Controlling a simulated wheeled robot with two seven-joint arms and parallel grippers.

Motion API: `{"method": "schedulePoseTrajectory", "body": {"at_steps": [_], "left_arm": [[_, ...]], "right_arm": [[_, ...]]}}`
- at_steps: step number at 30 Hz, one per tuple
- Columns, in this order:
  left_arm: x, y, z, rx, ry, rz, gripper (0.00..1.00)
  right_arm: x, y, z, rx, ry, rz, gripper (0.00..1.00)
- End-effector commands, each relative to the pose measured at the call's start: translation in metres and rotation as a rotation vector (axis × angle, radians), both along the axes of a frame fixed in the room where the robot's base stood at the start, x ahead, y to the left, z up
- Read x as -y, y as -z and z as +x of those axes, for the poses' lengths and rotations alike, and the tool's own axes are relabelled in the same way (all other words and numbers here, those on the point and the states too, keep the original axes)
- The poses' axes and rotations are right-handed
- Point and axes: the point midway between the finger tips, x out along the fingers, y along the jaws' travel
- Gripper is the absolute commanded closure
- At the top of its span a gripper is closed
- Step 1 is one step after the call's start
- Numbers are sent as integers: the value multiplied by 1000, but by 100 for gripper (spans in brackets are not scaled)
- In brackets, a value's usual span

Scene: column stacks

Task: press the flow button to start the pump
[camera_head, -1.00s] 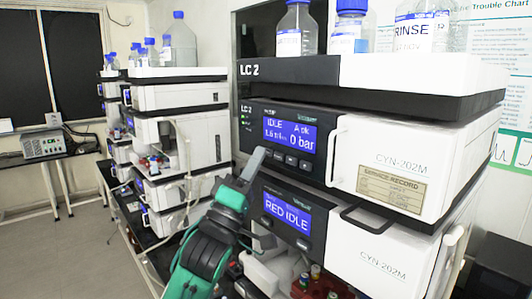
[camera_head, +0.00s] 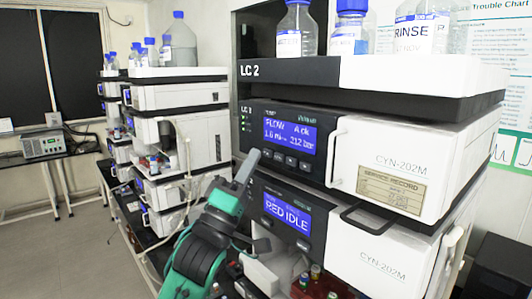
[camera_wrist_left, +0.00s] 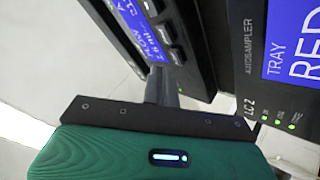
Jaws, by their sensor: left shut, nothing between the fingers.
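The pump module (camera_head: 330,150) is the upper unit of the LC 2 stack. Its blue display (camera_head: 289,133) reads FLOW with about 212 bar. A row of small dark buttons (camera_head: 278,159) runs below the display; the leftmost lies by my fingertips. In the left wrist view, part of the display (camera_wrist_left: 147,45) and several buttons (camera_wrist_left: 168,32) show. My left gripper (camera_head: 251,160) is shut and empty, its tips at the button row's left end. In the left wrist view, the dark fingers (camera_wrist_left: 160,88) point at the panel; contact cannot be told.
The autosampler below has a display (camera_head: 286,211) reading RED IDLE. A dark handle (camera_head: 362,219) juts from its front. Bottles (camera_head: 297,30) stand on top of the stack. A second stack (camera_head: 180,130) stands at left, with open floor (camera_head: 65,255) beyond it.

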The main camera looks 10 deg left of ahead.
Motion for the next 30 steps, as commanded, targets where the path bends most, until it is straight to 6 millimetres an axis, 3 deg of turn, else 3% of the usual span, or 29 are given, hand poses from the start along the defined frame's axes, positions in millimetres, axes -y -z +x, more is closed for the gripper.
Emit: {"method": "schedulePoseTrajectory", "body": {"at_steps": [8,22,30], "left_arm": [[-1,0,-1,0,0,0,100],[-28,0,-34,0,-2,1,100],[-31,0,-40,-1,0,0,100]], "right_arm": [[0,0,0,0,0,0,64],[0,-4,0,0,0,0,64],[0,-4,0,0,0,0,64]]}}
